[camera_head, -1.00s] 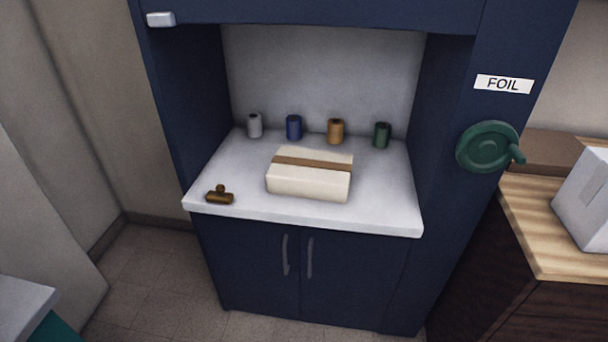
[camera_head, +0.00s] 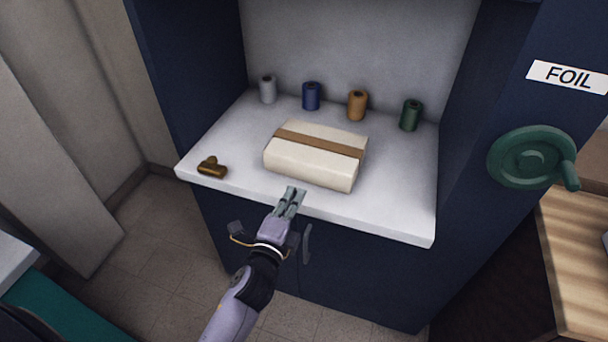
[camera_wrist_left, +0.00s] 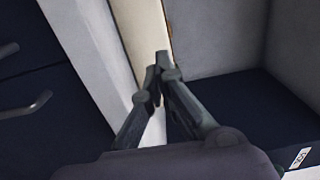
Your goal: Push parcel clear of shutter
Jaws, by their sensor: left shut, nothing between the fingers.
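The parcel (camera_head: 312,165), cream with a brown band, lies on the white counter (camera_head: 390,215) inside the blue cabinet's opening, near its front edge. My left gripper (camera_head: 291,193) is shut and empty, its fingertips at the counter's front edge just in front of the parcel. I cannot tell whether they touch. In the left wrist view the shut fingertips (camera_wrist_left: 160,70) overlap the cream side of the parcel (camera_wrist_left: 143,35). The shutter itself does not show in the head view now. A green crank wheel (camera_head: 527,158) is on the cabinet's right front. My right gripper is not in view.
Grey, blue, orange and green spools (camera_head: 311,96) stand along the back of the counter. A brass stamp-like object (camera_head: 212,168) lies at its front left. A wooden worktop (camera_head: 580,255) is on the right. The counter behind the parcel is free up to the spools.

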